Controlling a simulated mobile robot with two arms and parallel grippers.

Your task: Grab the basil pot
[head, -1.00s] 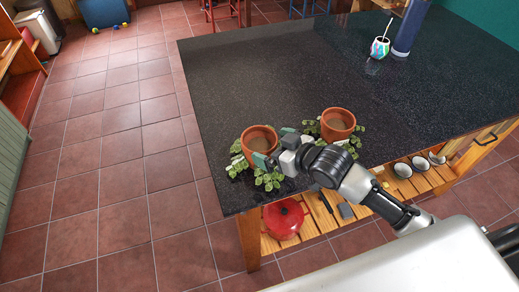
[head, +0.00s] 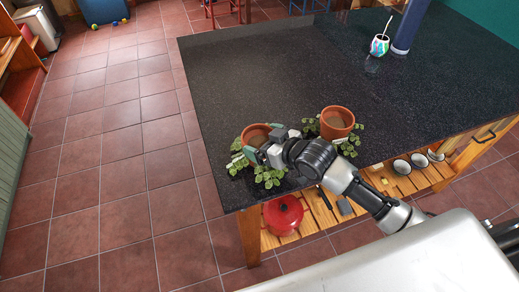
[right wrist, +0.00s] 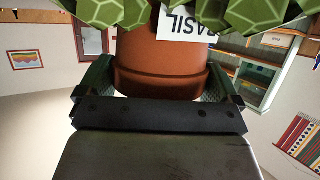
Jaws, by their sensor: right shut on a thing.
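The basil pot (head: 255,130) is a terracotta pot with trailing green leaves at the near left corner of the dark counter (head: 270,80). In the right wrist view the pot (right wrist: 160,55) fills the top centre, and its white label reads "BASIL" upside down. My right gripper (head: 262,144) is shut on this pot, with one finger on each side of it, as the right wrist view also shows. I cannot tell whether the pot's base touches the counter. My left gripper is not in view.
A second terracotta pot (head: 337,122) with leaves stands close on the right, beside my right arm. A patterned cup (head: 379,45) and a blue column (head: 408,25) are farther back. A red pot (head: 283,214) and white bowls (head: 402,166) sit on the slatted shelf below. The counter's middle is clear.

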